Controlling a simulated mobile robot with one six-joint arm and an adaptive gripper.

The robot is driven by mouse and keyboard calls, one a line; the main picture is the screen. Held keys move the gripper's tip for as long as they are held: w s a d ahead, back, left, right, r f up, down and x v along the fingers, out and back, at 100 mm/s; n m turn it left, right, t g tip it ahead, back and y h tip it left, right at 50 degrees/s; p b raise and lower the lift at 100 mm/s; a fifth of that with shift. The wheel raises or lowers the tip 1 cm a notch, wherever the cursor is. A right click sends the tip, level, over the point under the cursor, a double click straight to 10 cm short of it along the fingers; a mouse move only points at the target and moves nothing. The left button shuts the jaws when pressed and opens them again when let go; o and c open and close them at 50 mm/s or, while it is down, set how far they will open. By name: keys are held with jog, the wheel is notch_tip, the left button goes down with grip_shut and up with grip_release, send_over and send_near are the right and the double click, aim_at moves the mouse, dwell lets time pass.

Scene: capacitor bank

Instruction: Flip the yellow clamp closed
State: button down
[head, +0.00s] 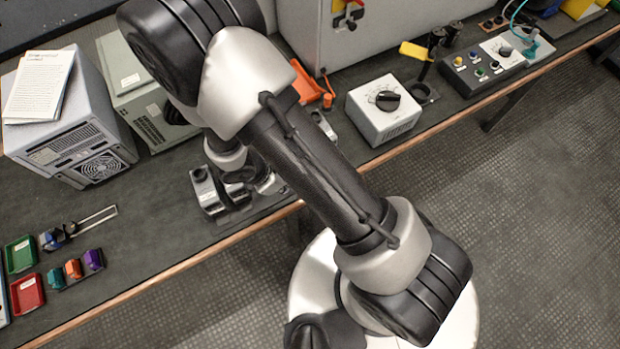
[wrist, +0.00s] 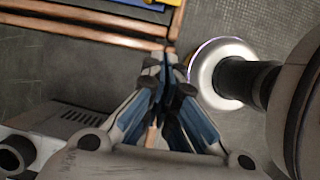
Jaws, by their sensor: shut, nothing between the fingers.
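A yellow flat piece (head: 414,51), which looks like the yellow clamp's handle, sticks out to the left of black upright posts (head: 432,60) on the bench. It lies right of the grey cabinet and behind the white dial box. I cannot tell its exact angle. My gripper (wrist: 166,64) shows in the wrist view with its fingertips together and nothing between them. In the head view my arm crosses the middle and hides much of the bench there, so the fingertips are not clear. A yellow and blue piece (wrist: 152,4) is cut off at the wrist view's top edge; I cannot tell what it is.
The white dial box (head: 384,109) stands near the bench's front edge, with an orange-handled piece (head: 313,87) to its left. A black button panel (head: 482,67) is at the right. The grey cabinet (head: 335,40) stands behind. Clear bench (head: 130,245) lies at left.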

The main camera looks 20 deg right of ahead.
jog(key=shift+f, duration=0.1)
jog(key=b+x, duration=0.5)
jog(key=x, duration=0.5)
jog(key=shift+f, duration=0.1)
jog(key=shift+w+d+b, duration=0.2)
jog(key=shift+d+b, duration=0.1)
jog(key=shift+d, duration=0.7)
jog(key=shift+w+d+b, duration=0.25)
jog(key=shift+d+b, duration=0.05)
jog(key=shift+d, duration=0.65)
